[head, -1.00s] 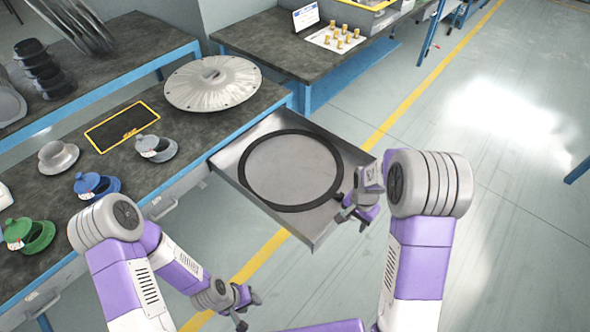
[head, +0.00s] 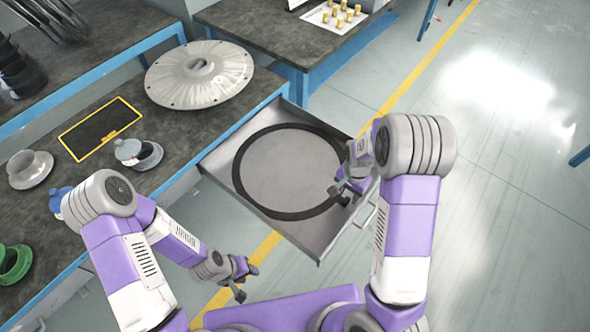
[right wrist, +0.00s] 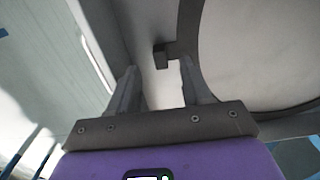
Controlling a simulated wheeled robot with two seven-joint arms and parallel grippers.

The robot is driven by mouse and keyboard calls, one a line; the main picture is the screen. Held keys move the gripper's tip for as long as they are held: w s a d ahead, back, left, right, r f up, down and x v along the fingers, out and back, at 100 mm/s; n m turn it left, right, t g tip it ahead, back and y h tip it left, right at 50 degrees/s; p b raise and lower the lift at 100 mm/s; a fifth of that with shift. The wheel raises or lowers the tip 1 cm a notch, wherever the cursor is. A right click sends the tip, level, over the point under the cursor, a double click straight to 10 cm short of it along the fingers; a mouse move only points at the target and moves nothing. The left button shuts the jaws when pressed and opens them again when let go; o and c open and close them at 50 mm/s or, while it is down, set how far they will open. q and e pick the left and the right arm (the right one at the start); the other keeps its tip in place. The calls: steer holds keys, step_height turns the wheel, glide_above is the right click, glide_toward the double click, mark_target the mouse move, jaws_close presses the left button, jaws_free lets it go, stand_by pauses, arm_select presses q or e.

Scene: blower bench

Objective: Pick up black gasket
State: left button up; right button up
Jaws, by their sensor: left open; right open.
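The black gasket (head: 237,168) is a large thin flat ring lying in an open metal drawer (head: 222,172). My right gripper (head: 342,190) is open over the drawer's right part, at the ring's right edge, hiding a bit of it. In the right wrist view, the gasket (right wrist: 188,30) curves on the right, with a small dark block (right wrist: 160,55) at its rim ahead of the open fingers (right wrist: 160,88). Nothing is between the fingers. My left gripper (head: 244,281) is open and empty, low over the floor in front of the bench.
The drawer's raised walls and front handle (head: 364,217) surround the gasket. On the bench stand a large grey round cover (head: 190,80), a yellow-framed black panel (head: 100,128) and several flanged parts. Several brass pieces (head: 342,14) sit on the far table. The floor on the right is clear.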

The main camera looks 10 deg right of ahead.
mark_target(346, 200)
step_height(346, 200, down, 4)
steer(key=shift+w+d+b, duration=0.1)
steer(key=shift+b, duration=0.6)
steer(key=shift+r, duration=0.1)
steer(key=shift+c, duration=0.5)
jaws_close()
